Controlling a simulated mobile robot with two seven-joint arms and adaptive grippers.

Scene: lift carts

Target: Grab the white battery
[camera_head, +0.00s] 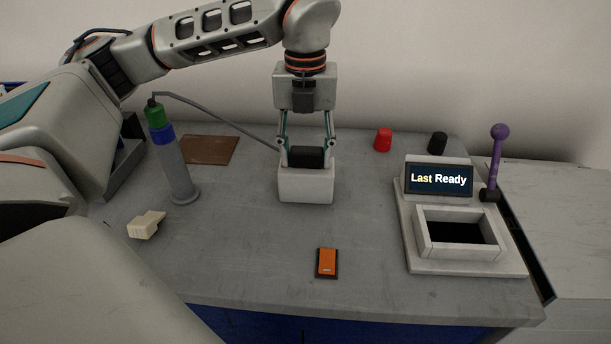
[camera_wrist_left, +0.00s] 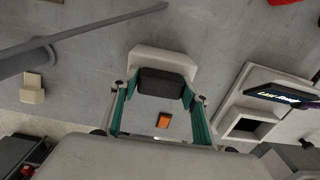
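A white block with a black raised top (camera_head: 305,186), which looks like the white battery, stands upright on the grey table. My left gripper (camera_head: 307,152) points straight down over it, one finger on each side of the black top. In the left wrist view the white block (camera_wrist_left: 165,60) lies past the fingertips, and the left gripper (camera_wrist_left: 160,87) frames its black top. The fingers are at or very near the sides of the black top; firm contact cannot be made out. My right gripper is not in view.
An orange-and-black piece (camera_head: 327,263) and a cream piece (camera_head: 145,225) lie on the table. A grey cylinder with a cable (camera_head: 175,165) stands left. At right is a dock (camera_head: 465,268) with an empty opening, a "Last Ready" screen (camera_head: 439,179) and a purple-knobbed lever (camera_head: 497,160). Red (camera_head: 383,139) and black (camera_head: 437,142) pieces stand behind.

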